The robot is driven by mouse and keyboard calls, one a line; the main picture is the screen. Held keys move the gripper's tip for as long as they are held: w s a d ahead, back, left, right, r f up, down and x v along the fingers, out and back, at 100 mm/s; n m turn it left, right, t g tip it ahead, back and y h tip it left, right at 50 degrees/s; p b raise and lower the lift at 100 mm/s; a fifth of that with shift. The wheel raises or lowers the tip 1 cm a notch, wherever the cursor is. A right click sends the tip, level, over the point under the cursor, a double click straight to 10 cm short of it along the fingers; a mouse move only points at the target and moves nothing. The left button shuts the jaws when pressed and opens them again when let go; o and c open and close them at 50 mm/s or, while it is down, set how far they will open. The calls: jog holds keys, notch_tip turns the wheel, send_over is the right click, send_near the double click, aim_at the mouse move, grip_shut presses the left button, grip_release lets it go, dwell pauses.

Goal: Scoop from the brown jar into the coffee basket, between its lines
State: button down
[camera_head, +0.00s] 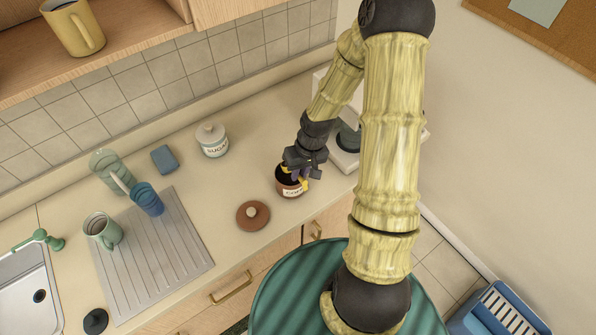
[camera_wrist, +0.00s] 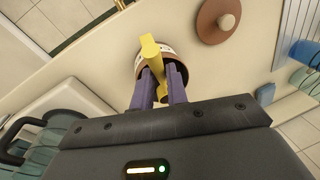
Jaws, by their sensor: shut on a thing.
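The brown jar (camera_head: 288,188) stands open on the counter, with part of a label showing; it also shows in the wrist view (camera_wrist: 137,60). Its brown lid (camera_head: 253,215) lies on the counter beside it, and shows at the top of the wrist view (camera_wrist: 213,20). My gripper (camera_head: 293,170) is over the jar, shut on a yellow scoop (camera_wrist: 150,48). The scoop reaches to the jar's mouth; its bowl and the jar's contents are hidden. A coffee maker (camera_head: 348,140), partly behind my arm, stands right of the jar. The basket and its lines cannot be made out.
A white sugar jar (camera_head: 212,140) and a blue sponge (camera_head: 164,159) stand farther back. A ribbed drainboard (camera_head: 165,255) with cups lies left, beside the sink (camera_head: 28,290). The counter between sugar jar and brown jar is clear.

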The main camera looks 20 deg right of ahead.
jog(key=shift+s+d+r+t+b, duration=0.15)
jog(key=shift+s+r+t+b, duration=0.15)
jog(key=shift+s+r+t, duration=0.4)
jog(key=shift+s+d+r+t+y+p, duration=0.15)
jog(key=shift+s+r+t+p, duration=0.2)
jog(key=shift+r, duration=0.35)
jog(key=shift+s+r+t+y+p, duration=0.15)
jog(key=shift+s+r+t, duration=0.2)
jog(key=shift+r+t, duration=0.25)
